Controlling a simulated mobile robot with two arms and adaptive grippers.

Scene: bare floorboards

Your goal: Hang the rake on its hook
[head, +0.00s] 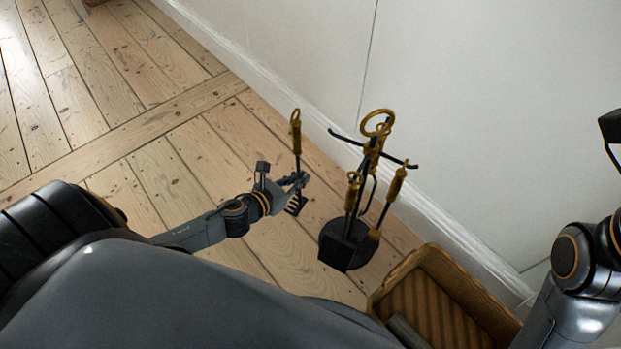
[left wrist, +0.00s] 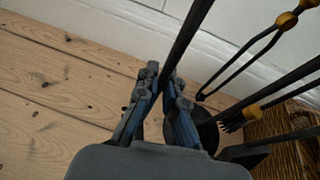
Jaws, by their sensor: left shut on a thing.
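The rake (head: 296,137) has a dark rod, a brass-coloured handle with a ring on top, and a toothed head low down. My left gripper (head: 300,181) is shut on its rod and holds it roughly upright, left of the stand. In the left wrist view the rod (left wrist: 190,35) passes between the fingers (left wrist: 165,80). The dark stand (head: 331,240) has a round base, a brass ring on top and side hooks. Its left hook (head: 344,137) looks empty and is apart from the rake. My right gripper is out of view.
Other fire tools hang on the stand, among them a brass-handled brush (head: 396,184) on the right. A wicker basket (head: 430,257) stands close to the stand's front right. The white wall (head: 480,110) is behind. Floorboards at left are clear.

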